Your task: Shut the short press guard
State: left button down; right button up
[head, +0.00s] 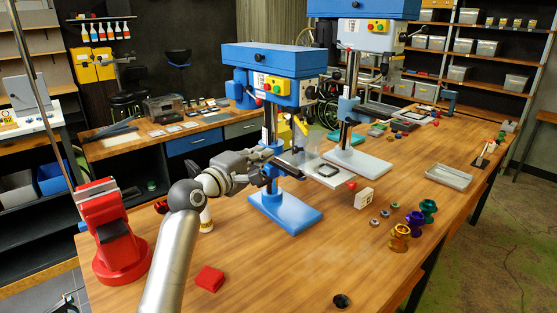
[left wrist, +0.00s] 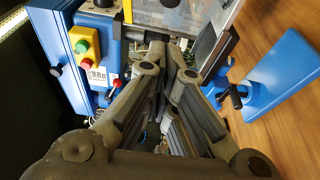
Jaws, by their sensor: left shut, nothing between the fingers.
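The short press (head: 275,62) is the blue drill press in front, with a blue base (head: 286,211) on the bench. A clear panel with a yellow edge, which looks like its guard (head: 303,128), hangs below the press head on the right side. In the left wrist view a clear, yellow-edged panel (left wrist: 186,16) shows just beyond my fingertips. My left gripper (head: 268,156) is at the press column, under the head. Its fingers are shut and empty in the left wrist view (left wrist: 169,47). I cannot tell whether it touches the guard. My right gripper is out of view.
A taller press (head: 360,10) stands behind to the right. A red vise (head: 110,230) and a red block (head: 210,278) are on the left of the bench. The front middle of the bench is mostly clear.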

aim_at(302, 145)
pick_arm(q)
jog(key=shift+w+d+r+b, duration=0.15)
jog(key=shift+w+d, duration=0.25)
jog(key=shift+d, duration=0.7)
jog(key=shift+w+d+f+b, duration=0.1)
jog(key=shift+w+d+b, duration=0.25)
jog(key=shift+d, duration=0.75)
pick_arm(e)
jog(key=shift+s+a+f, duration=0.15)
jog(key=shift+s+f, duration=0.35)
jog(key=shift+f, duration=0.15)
